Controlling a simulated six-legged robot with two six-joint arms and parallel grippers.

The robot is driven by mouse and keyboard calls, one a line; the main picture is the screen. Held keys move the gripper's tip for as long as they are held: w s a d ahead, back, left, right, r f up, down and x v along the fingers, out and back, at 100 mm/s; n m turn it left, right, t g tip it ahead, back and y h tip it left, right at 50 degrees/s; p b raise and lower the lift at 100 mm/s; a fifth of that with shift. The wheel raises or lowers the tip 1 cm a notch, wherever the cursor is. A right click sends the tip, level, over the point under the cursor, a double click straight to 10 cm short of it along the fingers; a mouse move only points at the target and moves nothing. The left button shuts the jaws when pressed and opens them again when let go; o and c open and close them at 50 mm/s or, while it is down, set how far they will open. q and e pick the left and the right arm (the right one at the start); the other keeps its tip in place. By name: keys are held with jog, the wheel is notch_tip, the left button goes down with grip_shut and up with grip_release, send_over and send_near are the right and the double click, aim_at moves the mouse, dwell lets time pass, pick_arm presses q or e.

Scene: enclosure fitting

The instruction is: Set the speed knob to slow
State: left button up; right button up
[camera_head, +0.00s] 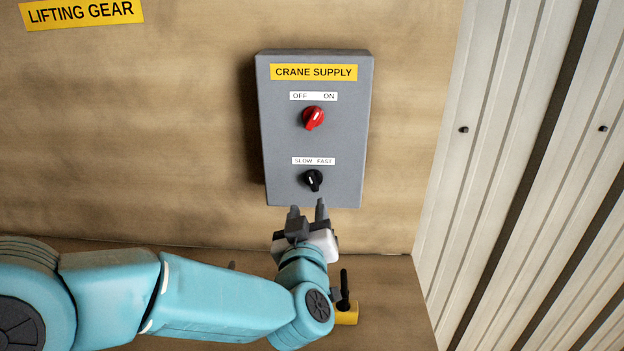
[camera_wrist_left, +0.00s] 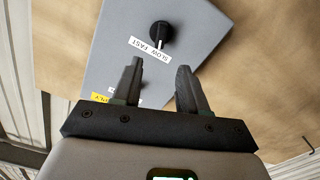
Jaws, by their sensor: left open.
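The speed knob (camera_head: 313,180) is black and sits low on the grey box under a white SLOW FAST label (camera_head: 313,161). In the left wrist view the knob (camera_wrist_left: 160,32) lies beyond the fingers. Its white mark runs toward the label there, but I cannot tell surely which word it points at. My left gripper (camera_head: 308,212) is open and empty, just below the knob in the head view, its fingers pointing at the box. In the wrist view its fingertips (camera_wrist_left: 159,72) are apart, with no contact with the knob visible. My right gripper is not in view.
The grey box (camera_head: 280,150) labelled CRANE SUPPLY carries a red OFF ON knob (camera_head: 313,117) above the black one. A LIFTING GEAR sign (camera_head: 82,11) hangs upper left. A yellow block (camera_head: 347,316) is below right of my gripper. Corrugated wall panels (camera_head: 500,110) stand right.

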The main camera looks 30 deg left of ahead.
aim_at(311, 182)
pick_arm(q)
jog(key=p+x, duration=0.1)
jog(key=x, duration=0.9)
jog(key=shift+w+a+p, duration=0.15)
jog(key=shift+w+p, duration=0.2)
jog(key=shift+p, duration=0.05)
grip_shut()
